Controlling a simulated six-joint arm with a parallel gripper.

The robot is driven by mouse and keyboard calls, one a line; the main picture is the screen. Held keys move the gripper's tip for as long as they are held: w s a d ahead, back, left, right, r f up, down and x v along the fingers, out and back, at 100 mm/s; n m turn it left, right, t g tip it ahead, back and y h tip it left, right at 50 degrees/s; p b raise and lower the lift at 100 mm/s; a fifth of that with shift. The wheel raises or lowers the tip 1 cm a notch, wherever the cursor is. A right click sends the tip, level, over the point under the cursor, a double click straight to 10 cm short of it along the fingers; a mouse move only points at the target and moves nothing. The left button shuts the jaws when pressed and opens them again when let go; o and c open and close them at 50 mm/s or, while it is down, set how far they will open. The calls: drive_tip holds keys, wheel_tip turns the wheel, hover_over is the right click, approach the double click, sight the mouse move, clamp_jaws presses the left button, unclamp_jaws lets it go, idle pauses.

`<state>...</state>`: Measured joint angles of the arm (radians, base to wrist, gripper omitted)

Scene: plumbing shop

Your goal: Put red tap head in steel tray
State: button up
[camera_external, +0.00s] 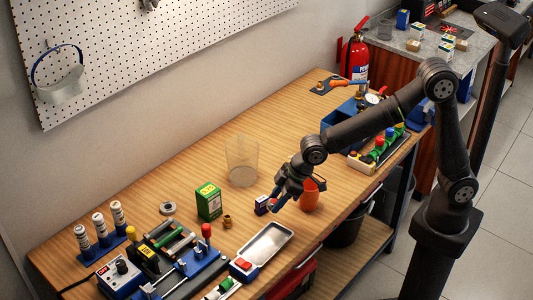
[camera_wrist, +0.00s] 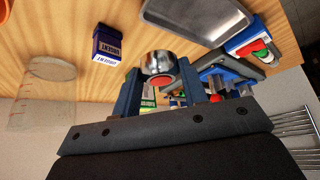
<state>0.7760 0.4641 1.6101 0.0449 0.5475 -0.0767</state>
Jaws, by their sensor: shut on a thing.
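The steel tray (camera_external: 284,232) lies on the workbench, near its front edge; part of its bare floor and rim also shows at the top of the wrist view (camera_wrist: 195,32). My gripper (camera_external: 275,204) is above the bench, behind the tray and to its upper right in the external view. In the wrist view my gripper (camera_wrist: 158,78) is shut on a round chrome piece with a red face, which I take to be the red tap head (camera_wrist: 158,63). It is apart from the tray. In the external view the held piece is too small to make out.
An orange cup (camera_external: 310,196) stands close to my gripper. A small blue-and-white box (camera_external: 262,204), a green box (camera_external: 208,202), a brass fitting (camera_external: 227,221) and a clear beaker (camera_external: 241,160) stand nearby. Tools and a red-knobbed lever (camera_external: 206,231) crowd the tray's left.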

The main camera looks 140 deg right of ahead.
drive_tip(key=w+a+f, duration=0.1)
drive_tip(key=w, duration=0.1)
drive_tip(key=w+a+f, duration=0.1)
drive_tip(key=w+f, duration=0.1)
drive_tip(key=w, duration=0.1)
drive_tip(key=w+a+f, duration=0.1)
drive_tip(key=w+f, duration=0.1)
drive_tip(key=shift+w, duration=0.25)
drive_tip(key=shift+f, duration=1.95)
drive_tip(key=shift+f, duration=0.1)
drive_tip(key=o, duration=0.7)
drive_tip(key=shift+s+a+r, duration=0.1)
drive_tip(key=shift+a+r, duration=0.05)
drive_tip(key=shift+r, duration=0.2)
drive_tip(key=v, duration=1.1)
drive_tip(key=shift+r, duration=0.2)
